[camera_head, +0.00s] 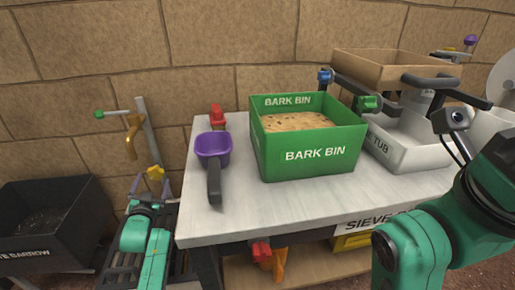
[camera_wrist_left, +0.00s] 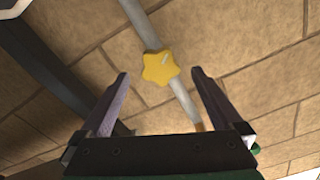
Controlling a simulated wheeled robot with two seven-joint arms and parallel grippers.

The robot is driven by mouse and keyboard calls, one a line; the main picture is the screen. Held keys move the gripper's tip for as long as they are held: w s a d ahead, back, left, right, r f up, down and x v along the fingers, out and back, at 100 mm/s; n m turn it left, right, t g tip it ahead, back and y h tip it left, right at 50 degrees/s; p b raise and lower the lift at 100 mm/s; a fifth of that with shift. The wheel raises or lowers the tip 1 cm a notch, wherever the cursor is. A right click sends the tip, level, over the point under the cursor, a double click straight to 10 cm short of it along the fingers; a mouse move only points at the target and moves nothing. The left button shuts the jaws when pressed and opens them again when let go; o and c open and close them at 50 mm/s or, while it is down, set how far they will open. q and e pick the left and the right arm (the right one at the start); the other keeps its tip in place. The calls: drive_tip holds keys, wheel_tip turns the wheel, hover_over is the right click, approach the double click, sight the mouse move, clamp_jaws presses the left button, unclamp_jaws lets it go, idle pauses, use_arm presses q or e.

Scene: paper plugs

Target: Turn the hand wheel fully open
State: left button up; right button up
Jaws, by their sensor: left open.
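The hand wheel (camera_head: 155,173) is a yellow star-shaped knob on a grey pipe (camera_head: 148,130) by the stone wall, left of the table. In the left wrist view the hand wheel (camera_wrist_left: 160,68) shows between and beyond the fingertips, with the pipe running diagonally behind it. My left gripper (camera_wrist_left: 160,76) is open and empty, its two dark fingers on either side of the wheel in the picture. I cannot tell whether they touch it. In the head view my left gripper (camera_head: 150,187) is just below the wheel. My right arm is at the lower right; its fingers are not clear.
A grey table (camera_head: 230,225) holds a green bark bin (camera_head: 310,160), a purple scoop (camera_head: 213,150) and a white tub (camera_head: 405,155). A dark barrow (camera_head: 75,215) stands left of my left arm. A green-tipped tap (camera_head: 110,114) with an orange spout is above the wheel.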

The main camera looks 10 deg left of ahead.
use_arm(q)
drive_tip(key=shift+s+d, duration=0.1)
drive_tip(key=shift+s, duration=0.3)
drive_tip(key=shift+f+m, duration=0.1)
drive_tip(key=shift+m, duration=0.2)
drive_tip(key=m+b, duration=0.1)
drive_tip(key=m, duration=0.1)
drive_tip(key=m+b, duration=0.1)
drive_tip(key=m, duration=0.2)
drive_tip(key=f+m+b, duration=0.1)
drive_tip(key=m, duration=0.1)
drive_tip(key=shift+m, duration=0.3)
drive_tip(key=m+b, duration=0.3)
drive_tip(key=m, duration=0.7)
drive_tip(key=shift+b, duration=0.35)
drive_tip(key=m, duration=0.4)
drive_tip(key=shift+r, duration=0.35)
drive_tip(key=shift+r+m, duration=0.25)
drive_tip(key=shift+m, duration=0.65)
